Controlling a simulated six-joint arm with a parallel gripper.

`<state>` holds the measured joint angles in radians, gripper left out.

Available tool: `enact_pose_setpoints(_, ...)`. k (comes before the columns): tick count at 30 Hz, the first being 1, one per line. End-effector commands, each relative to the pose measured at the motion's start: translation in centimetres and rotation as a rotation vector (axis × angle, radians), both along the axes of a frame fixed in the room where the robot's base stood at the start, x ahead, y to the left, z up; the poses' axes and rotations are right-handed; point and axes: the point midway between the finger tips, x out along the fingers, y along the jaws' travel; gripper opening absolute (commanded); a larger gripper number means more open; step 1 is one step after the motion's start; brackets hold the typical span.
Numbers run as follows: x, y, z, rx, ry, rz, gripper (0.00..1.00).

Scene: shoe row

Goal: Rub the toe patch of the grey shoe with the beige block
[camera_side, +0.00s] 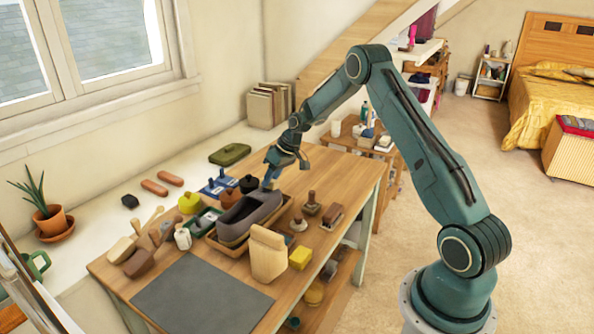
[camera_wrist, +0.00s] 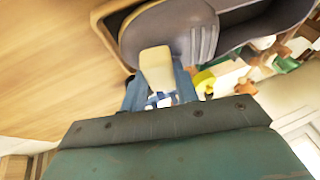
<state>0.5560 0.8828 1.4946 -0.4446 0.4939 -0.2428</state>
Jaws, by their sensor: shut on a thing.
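The grey shoe (camera_side: 242,218) lies in a wooden tray (camera_side: 284,208) on the table, and its rounded toe end shows in the wrist view (camera_wrist: 130,42). A pale patch (camera_wrist: 182,22) lies on its toe. My gripper (camera_side: 271,177) is over the shoe's far end, pointing down. In the wrist view its blue fingers (camera_wrist: 158,92) are shut on the beige block (camera_wrist: 156,66). The block overlaps the toe patch's edge in that view; I cannot tell whether they touch. In the side view the block is hidden by the fingers.
A wooden block-like form (camera_side: 268,254) and a yellow block (camera_side: 301,258) stand in front of the tray. Brushes (camera_side: 332,215) stand to its right. Several jars and tools crowd its left. A dark mat (camera_side: 202,294) covers the near table; the table's far right is bare.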

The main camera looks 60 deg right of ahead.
Motion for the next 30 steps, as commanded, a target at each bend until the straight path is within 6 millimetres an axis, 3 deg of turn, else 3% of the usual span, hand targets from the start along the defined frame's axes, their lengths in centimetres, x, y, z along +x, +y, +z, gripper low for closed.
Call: enact_pose_setpoints(30,0.02,0.21,-0.85,0.0,0.0,0.0,0.01)
